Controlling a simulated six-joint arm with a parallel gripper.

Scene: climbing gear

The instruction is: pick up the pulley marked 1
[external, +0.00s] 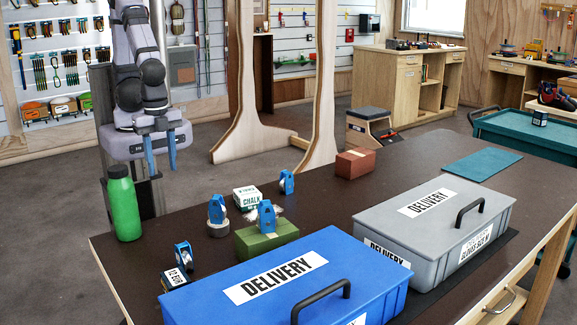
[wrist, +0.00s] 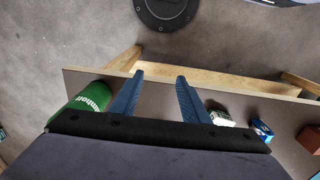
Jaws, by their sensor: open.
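Several blue pulleys are on the dark table in the external view. One (external: 287,182) stands on the tabletop behind the chalk box, one (external: 217,209) on a grey round roll, one (external: 266,215) on a green block, and one (external: 182,255) at the front left. I cannot read a number on any of them. My gripper (external: 162,171) is open and empty, pointing down above the table's far left edge, behind the green bottle and apart from every pulley. Its fingers (wrist: 160,77) also show in the wrist view, with a blue item (wrist: 262,130), probably a pulley, at the right.
A green bottle (external: 123,203) stands at the left edge. The chalk box (external: 246,198), green block (external: 262,238) and small labelled box (external: 174,279) crowd the pulleys. A blue delivery case (external: 206,297), a grey one (external: 383,214) and a brown brick (external: 354,163) occupy the table.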

